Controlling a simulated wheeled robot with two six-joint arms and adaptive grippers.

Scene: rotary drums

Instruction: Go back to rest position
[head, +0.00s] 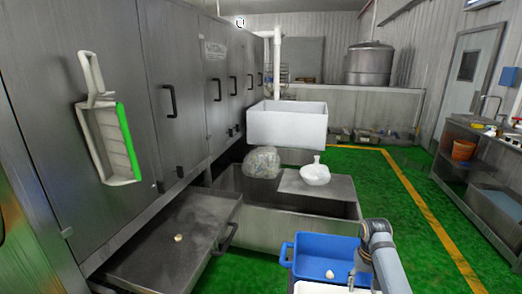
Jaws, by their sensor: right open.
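My right arm comes in at the bottom right, and my right gripper (361,282) points down at the right side of a blue bin (312,240). It is open, and I see nothing held in it. Its fingertips are small and partly cut off by the bottom edge, so I cannot tell whether they touch the bin. A small pale piece (329,274) lies in the blue bin. My left gripper is not in view.
A steel tray (150,262) with a small pale piece (178,238) sticks out from the steel machine (185,60). A steel tub (270,226), white bin (287,126) and bags stand ahead. Green floor (375,185) is free to the right.

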